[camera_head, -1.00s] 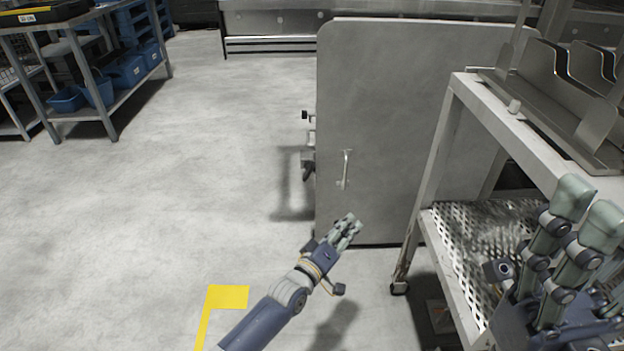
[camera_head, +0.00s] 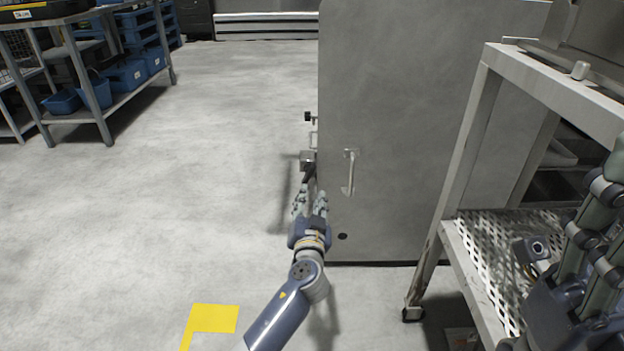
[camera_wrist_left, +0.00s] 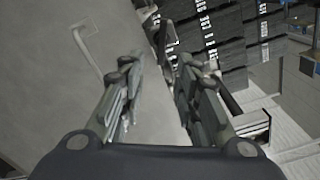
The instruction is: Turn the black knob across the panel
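A large grey panel (camera_head: 410,110) stands upright ahead. Two dark fittings stick out from its left edge: a small black knob (camera_head: 308,117) above, and a black lever-like knob (camera_head: 309,173) on a small grey block below. My left gripper (camera_head: 310,202) is just below the lower black knob, with its fingers pointing up toward it. Its fingers are apart in the left wrist view (camera_wrist_left: 160,100), with nothing clearly held between them. Whether a finger touches the knob is hard to tell. My right gripper (camera_head: 590,240) is at the right edge, partly cut off.
A metal pull handle (camera_head: 350,172) is on the panel's near face, close to the left gripper. A white wheeled cart (camera_head: 472,150) with a perforated shelf stands at the right. The floor on the left is clear up to a bench with blue bins (camera_head: 97,92).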

